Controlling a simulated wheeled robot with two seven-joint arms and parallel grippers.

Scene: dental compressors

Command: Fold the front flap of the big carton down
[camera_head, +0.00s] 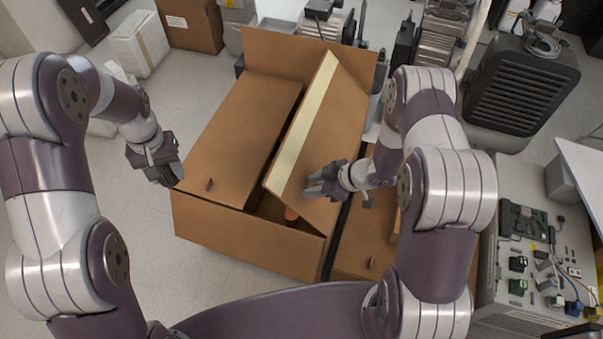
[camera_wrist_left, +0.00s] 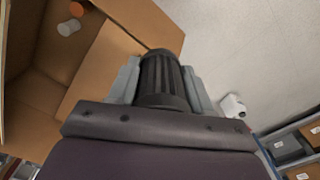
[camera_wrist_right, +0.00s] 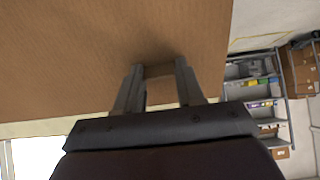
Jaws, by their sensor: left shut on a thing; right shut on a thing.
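The big carton (camera_head: 250,228) stands in the middle of the head view. Its left flap (camera_head: 240,135) lies over the opening, its back flap (camera_head: 285,50) stands up, and its right flap (camera_head: 325,140) tilts with a pale strip along its raised edge. I cannot tell the front flap from the front wall. My right gripper (camera_head: 312,186) is at the right flap's face, shut on a brown piece (camera_wrist_right: 158,71) that I cannot clearly make out. My left gripper (camera_head: 168,172) is left of the carton, shut on a black ridged cylinder (camera_wrist_left: 162,78).
Another carton (camera_head: 365,255) stands close on the right. Machines (camera_head: 525,85) stand behind. The floor (camera_head: 125,215) at left is clear.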

